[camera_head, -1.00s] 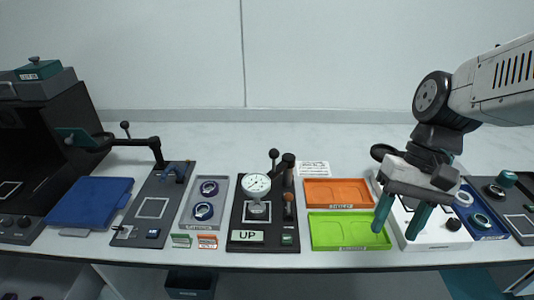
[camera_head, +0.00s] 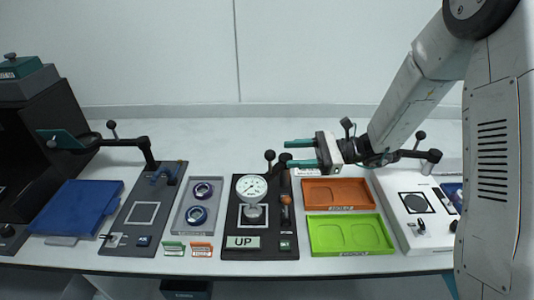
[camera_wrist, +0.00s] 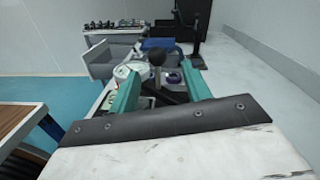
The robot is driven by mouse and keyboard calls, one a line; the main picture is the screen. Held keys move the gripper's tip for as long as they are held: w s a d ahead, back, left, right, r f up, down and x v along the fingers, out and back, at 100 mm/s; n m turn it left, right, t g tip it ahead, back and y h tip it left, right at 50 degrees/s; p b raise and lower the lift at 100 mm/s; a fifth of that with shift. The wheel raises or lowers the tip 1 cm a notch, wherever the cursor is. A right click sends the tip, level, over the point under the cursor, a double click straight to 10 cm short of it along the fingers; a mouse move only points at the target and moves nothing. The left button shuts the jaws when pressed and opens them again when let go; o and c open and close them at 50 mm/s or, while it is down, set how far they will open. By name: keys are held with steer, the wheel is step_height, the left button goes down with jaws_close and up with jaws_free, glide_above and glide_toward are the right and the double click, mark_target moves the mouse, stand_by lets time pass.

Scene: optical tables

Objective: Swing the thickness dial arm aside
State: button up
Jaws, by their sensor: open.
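The thickness dial (camera_head: 251,188), a white round gauge, sits over the black base plate (camera_head: 233,225) with the "UP" label. Its dark arm runs back to a post behind, with a black ball knob (camera_head: 270,155) standing up beside the post. My gripper (camera_head: 288,153) is open, with teal fingers pointing left, close to the right of the knob. In the wrist view the knob (camera_wrist: 155,58) appears between the two fingers, and the dial (camera_wrist: 121,72) shows near the left finger. Whether the fingers touch the knob cannot be told.
An orange tray (camera_head: 339,182) and a green tray (camera_head: 349,219) lie right of the dial station. A grey tray with two ringed lenses (camera_head: 181,208) lies left of it. Another lever station (camera_head: 115,236) and a blue pad (camera_head: 75,208) stand farther left.

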steer(key=a, duration=0.8)
steer(key=shift+s+a, duration=0.35)
